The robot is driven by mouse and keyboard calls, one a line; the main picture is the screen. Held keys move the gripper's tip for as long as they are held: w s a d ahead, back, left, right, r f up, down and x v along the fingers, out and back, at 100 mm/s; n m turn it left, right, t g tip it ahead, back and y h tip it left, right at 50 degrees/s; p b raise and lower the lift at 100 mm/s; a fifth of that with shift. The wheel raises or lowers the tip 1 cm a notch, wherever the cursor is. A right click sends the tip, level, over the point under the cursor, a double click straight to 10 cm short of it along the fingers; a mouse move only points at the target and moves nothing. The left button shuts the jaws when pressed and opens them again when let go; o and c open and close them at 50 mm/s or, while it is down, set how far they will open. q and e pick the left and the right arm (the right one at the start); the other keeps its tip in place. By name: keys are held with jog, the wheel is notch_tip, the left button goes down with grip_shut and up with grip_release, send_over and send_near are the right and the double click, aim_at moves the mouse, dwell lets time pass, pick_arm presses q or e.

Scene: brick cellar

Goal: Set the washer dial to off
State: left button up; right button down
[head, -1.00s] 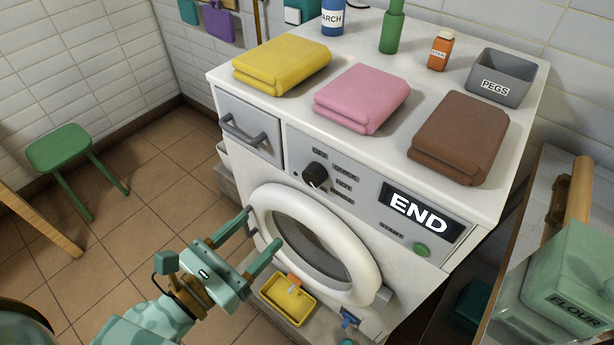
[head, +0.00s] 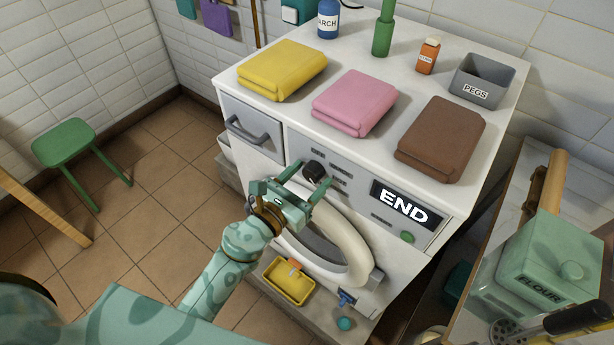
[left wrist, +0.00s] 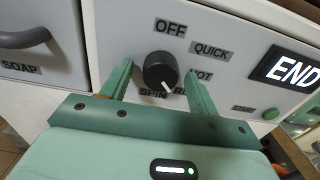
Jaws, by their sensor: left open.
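The washer (head: 400,235) has a grey panel with a round black dial (head: 314,170), also in the left wrist view (left wrist: 160,70). The dial's white mark points down and slightly right, near the SPIN and partly hidden RI... labels. The OFF label (left wrist: 171,28) is above the dial; QUICK (left wrist: 211,50) and HOT (left wrist: 201,75) are to its right. My left gripper (head: 311,173) is open at the panel, with one finger on each side of the dial. In the left wrist view gaps show between fingers and dial. My right gripper is out of view.
The display (head: 405,204) reads END, with a green start button (head: 407,237) below. The soap drawer (head: 250,128) is left of the dial. The round door (head: 350,245) is below. Folded towels, bottles and a pegs box (head: 482,80) stand on top.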

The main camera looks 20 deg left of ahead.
pick_arm(q)
jog(key=c, duration=1)
jog(key=shift+o, duration=0.2)
